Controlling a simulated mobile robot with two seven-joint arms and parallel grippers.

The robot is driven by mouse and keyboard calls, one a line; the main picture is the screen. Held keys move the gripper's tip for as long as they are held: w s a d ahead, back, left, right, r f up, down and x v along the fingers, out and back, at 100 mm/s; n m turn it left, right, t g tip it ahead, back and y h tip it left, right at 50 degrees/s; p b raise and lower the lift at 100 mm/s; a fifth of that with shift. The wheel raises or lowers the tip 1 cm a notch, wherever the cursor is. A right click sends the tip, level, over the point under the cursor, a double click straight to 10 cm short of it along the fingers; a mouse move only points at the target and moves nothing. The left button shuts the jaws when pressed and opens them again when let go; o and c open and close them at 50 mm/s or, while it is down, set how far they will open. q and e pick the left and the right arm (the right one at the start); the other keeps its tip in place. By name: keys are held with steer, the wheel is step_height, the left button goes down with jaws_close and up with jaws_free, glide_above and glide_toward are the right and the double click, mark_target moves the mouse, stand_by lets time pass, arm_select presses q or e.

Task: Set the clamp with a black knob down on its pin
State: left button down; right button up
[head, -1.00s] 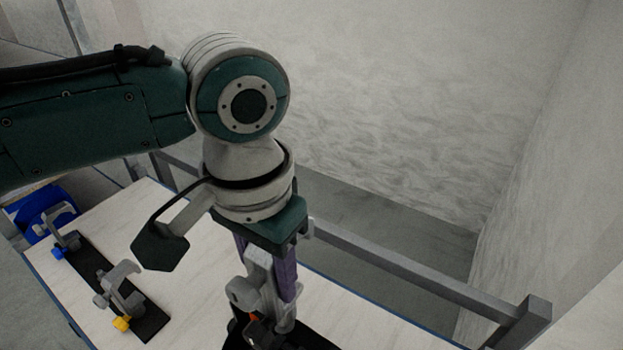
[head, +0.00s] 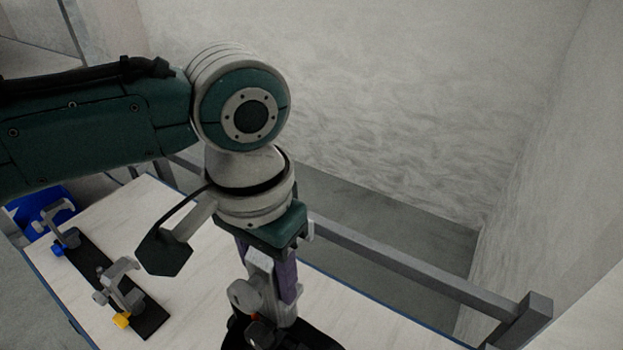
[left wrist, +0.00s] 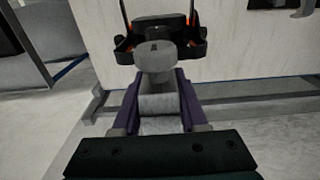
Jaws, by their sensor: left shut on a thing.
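My left gripper (head: 270,283) points down over the table with its purple fingers shut on a grey clamp (head: 245,297). In the left wrist view the fingers (left wrist: 160,108) close around the grey clamp (left wrist: 155,57), whose round end shows. A black holder (left wrist: 190,46) with orange parts is just beyond the clamp there. In the head view the dark holder (head: 235,335) shows under the clamp at the bottom edge. Dark parts overlap there, so I cannot clearly make out the black knob, the pin or any gap between clamp and pin. My right gripper is not in view.
A black strip (head: 90,270) on the pale table (head: 190,230) bears a clamp with a blue knob (head: 58,249) and one with a yellow knob (head: 121,320). A blue container (head: 35,208) is at the far left. A grey rail (head: 400,262) runs behind the table.

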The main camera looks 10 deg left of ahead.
arm_select(q)
steer(key=shift+f+b, duration=0.3)
steer(key=shift+f, duration=0.35)
jaws_free()
stand_by(0.4)
steer(key=shift+r, duration=0.15)
stand_by(0.6)
steer(key=shift+s+r+p, duration=0.2)
steer(key=shift+r+p, duration=5.2)
steer(key=shift+p, duration=0.85)
